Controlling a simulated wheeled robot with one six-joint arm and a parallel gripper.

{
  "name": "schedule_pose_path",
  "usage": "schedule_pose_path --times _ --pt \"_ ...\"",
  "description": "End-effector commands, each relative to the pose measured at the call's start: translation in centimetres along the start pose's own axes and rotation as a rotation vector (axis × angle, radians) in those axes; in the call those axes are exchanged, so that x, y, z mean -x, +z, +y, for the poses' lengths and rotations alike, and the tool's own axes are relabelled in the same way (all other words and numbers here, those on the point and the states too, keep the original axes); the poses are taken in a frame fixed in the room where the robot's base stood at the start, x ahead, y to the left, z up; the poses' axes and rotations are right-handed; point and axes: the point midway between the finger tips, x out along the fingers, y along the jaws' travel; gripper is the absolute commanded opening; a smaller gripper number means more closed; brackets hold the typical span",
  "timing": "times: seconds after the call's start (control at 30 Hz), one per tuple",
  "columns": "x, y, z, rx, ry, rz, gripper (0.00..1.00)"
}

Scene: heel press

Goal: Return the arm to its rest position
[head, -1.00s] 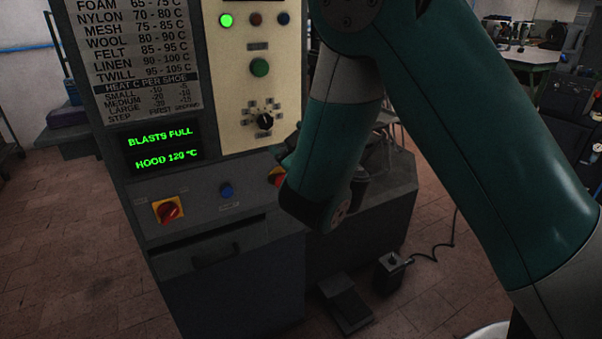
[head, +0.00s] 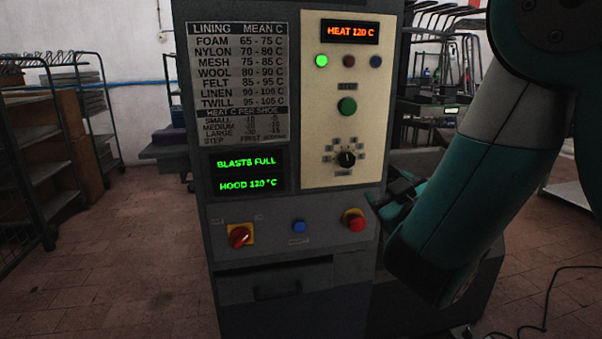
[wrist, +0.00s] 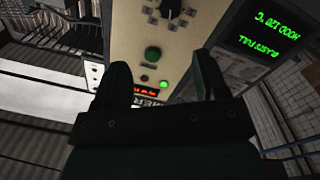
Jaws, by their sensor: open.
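My arm (head: 500,150) reaches down from the upper right in the head view, its teal links bent in front of the machine's right side. My gripper (head: 385,197) shows as a small dark shape at the panel's right edge, right of the red button. In the wrist view my gripper (wrist: 163,80) has two dark fingers spread apart with nothing between them. Beyond the fingers is the cream panel with its green button (wrist: 153,54). In the head view I cannot tell the exact gap between gripper and panel.
The machine's panel has a green button (head: 347,107), a black dial (head: 346,159), a red-orange rotary switch (head: 240,236), a blue button (head: 299,227) and a red button (head: 355,220). Displays read HEAT 120 C (head: 350,31) and HOOD 120 °C (head: 248,185). Racks (head: 30,170) stand left; floor there is clear.

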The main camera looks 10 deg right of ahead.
Motion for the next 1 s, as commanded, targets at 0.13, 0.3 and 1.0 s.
schedule_pose_path --times 0.13,0.3,1.0 --pt "1.1 2.9 2.9 -0.169 0.124 -0.215 0.66" --pt "5.4 6.8 1.1 -0.401 0.072 -0.634 0.66" --pt "26.5 -5.9 -6.7 -0.221 -1.022 -1.153 0.66"
